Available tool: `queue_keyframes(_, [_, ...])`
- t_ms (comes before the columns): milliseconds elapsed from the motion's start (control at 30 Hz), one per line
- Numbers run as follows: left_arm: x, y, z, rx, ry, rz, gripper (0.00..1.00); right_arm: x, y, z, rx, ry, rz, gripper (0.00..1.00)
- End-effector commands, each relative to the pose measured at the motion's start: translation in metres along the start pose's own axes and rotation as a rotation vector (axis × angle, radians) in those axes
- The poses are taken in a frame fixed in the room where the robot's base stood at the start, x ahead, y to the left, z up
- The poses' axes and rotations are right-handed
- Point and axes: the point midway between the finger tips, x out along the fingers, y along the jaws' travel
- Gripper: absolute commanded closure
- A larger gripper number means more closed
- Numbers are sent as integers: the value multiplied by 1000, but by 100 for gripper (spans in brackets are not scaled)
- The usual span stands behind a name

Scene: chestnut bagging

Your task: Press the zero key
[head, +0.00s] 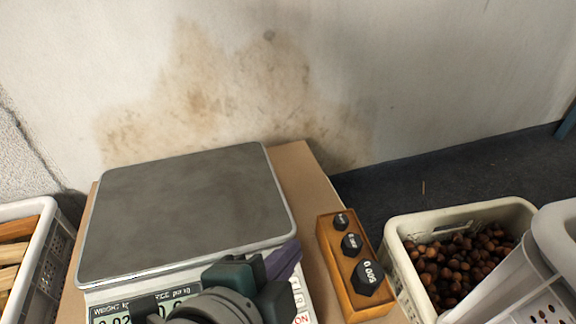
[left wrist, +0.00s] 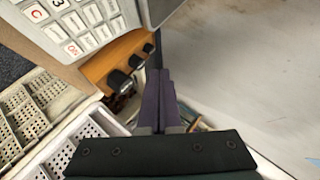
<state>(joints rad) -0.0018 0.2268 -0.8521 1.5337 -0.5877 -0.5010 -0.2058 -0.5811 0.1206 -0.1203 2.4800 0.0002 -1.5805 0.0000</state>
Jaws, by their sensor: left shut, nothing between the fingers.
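The scale's grey weighing plate (head: 190,210) fills the left middle of the head view. Its display (head: 112,316) shows at the lower left, partly covered by my left gripper (head: 288,256). The gripper's purple fingers are shut together with nothing between them, over the plate's front right edge. Part of the keypad (head: 300,298) with a red ON key shows beside it. In the left wrist view the keypad (left wrist: 85,25) has white keys, with red C and ON; I cannot make out the zero key. The left fingers (left wrist: 159,78) are right of the keypad there. My right gripper is not in view.
A wooden block (head: 335,268) with black weights stands right of the scale. A white crate of chestnuts (head: 400,262) is farther right, and a white crate with wood pieces (head: 42,262) stands at the left. A stained wall (head: 430,80) is behind.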

Motion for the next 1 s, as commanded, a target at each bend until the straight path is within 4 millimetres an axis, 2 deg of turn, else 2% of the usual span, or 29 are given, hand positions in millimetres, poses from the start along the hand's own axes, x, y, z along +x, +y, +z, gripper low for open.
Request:
queue_keyframes(167, [10,9,8,0,0,-1,100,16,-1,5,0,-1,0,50])
queue_keyframes(533, [46,36,34,0,0,0,100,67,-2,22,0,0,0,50])
queue_keyframes(733, [58,43,42,-1,-2,0,100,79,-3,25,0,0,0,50])
queue_keyframes(1000, [61,44,44,-1,0,-1,100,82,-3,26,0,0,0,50])
